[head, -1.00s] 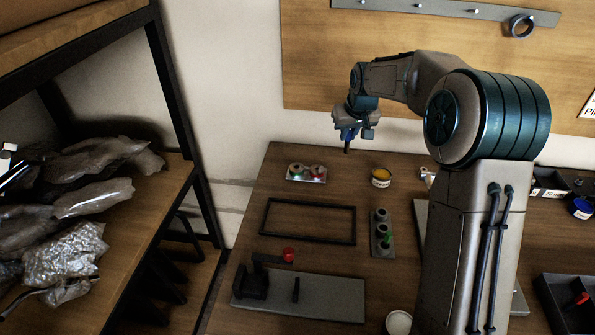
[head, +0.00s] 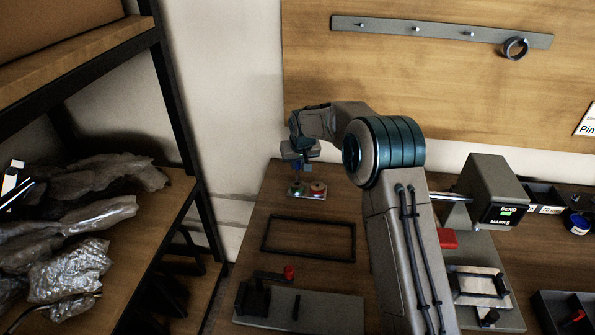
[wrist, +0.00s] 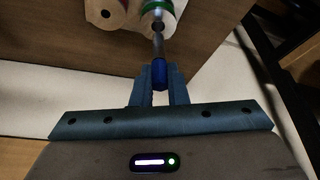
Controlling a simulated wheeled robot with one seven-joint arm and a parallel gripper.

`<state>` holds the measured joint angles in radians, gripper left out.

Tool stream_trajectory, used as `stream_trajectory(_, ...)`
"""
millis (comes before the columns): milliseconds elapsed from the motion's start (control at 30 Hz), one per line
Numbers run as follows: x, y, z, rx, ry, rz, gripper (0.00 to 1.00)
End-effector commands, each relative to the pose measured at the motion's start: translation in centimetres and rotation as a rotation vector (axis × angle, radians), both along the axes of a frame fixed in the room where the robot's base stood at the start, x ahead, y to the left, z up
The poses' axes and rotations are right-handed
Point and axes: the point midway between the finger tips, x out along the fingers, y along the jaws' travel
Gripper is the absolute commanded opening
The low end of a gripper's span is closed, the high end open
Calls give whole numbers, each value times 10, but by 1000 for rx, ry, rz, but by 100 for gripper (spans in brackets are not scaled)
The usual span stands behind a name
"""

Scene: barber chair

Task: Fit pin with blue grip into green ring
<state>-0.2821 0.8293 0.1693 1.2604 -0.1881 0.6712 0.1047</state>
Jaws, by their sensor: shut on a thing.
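My gripper (wrist: 158,92) is shut on the blue grip (wrist: 160,75) of the pin. The pin's thin grey shaft (wrist: 158,45) points away from the jaws towards the green ring (wrist: 157,6), which sits around a pale post with a dark hole.
An empty black frame (head: 308,220) lies in front of the plate. A grey fixture with a red knob (head: 289,272) is nearer. A bending machine (head: 490,190) stands at right. The shelf (head: 185,190) with wrapped bags is at left.

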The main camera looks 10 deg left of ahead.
Motion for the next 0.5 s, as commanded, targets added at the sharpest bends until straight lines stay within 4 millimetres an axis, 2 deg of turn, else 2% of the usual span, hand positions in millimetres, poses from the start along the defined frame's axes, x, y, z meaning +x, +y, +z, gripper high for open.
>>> stream_trajectory(133, 0, 1, -11, -1, 2, 0, 0)
stream_trajectory(300, -1, 2, -36, 0, 3, 0, 0)
stream_trajectory(500, 0, 2, -41, 1, -1, 0, 0)
